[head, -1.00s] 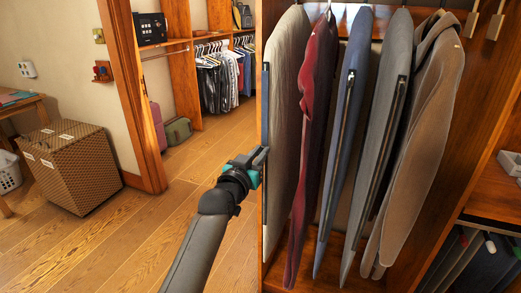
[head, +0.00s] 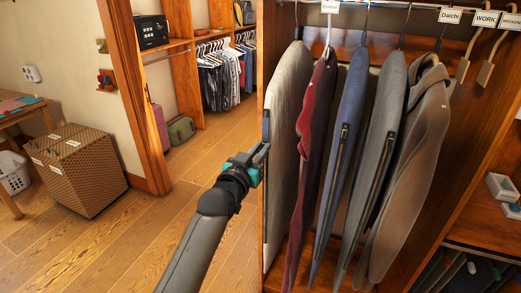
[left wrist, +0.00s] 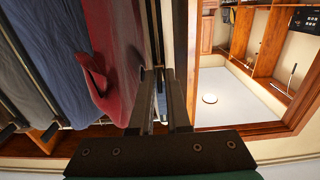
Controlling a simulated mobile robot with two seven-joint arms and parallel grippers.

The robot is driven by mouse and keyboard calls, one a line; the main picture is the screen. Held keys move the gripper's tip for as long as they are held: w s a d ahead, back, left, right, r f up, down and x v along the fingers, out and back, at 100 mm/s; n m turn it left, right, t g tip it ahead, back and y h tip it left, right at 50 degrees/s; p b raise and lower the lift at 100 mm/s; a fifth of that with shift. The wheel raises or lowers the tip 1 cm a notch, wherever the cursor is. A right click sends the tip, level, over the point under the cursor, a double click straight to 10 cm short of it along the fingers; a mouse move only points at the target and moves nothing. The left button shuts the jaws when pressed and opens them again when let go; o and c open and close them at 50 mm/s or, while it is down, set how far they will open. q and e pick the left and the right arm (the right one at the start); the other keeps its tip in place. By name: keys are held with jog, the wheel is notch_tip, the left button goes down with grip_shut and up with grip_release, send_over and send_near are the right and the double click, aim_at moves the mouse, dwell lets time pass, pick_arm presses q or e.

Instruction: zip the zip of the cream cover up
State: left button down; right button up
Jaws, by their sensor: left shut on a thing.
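The cream cover (head: 286,115) hangs leftmost in the wardrobe, on the right of the head view. A dark zip strip (head: 266,124) runs down its left edge, with its upper end a little above my gripper. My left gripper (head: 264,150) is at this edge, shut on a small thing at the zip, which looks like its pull. In the left wrist view the fingers (left wrist: 158,72) point along the dark strip beside the red garment (left wrist: 120,55). The fingers hide the pull, and I cannot tell how far the zip is closed. My right gripper is out of view.
The red garment (head: 312,150) hangs close beside the cover. Blue (head: 345,110), grey (head: 385,110) and brown (head: 420,140) pieces hang further right. A wardrobe panel edge stands just left of the cover. The floor (head: 150,220) on the left is open, with a patterned box (head: 80,175).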

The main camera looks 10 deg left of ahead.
aim_at(260, 149)
pick_arm(q)
notch_tip(260, 149, up, 9)
jog(key=p, duration=0.6)
jog(key=shift+f+p, duration=0.2)
jog(key=shift+p, duration=0.2)
jog(key=c, duration=1.2)
grip_release()
jog(key=shift+o, duration=0.9)
jog(key=shift+f, duration=0.1)
jog(key=shift+s, duration=0.1)
jog(key=v, duration=1.5)
jog(key=shift+a, duration=0.1)
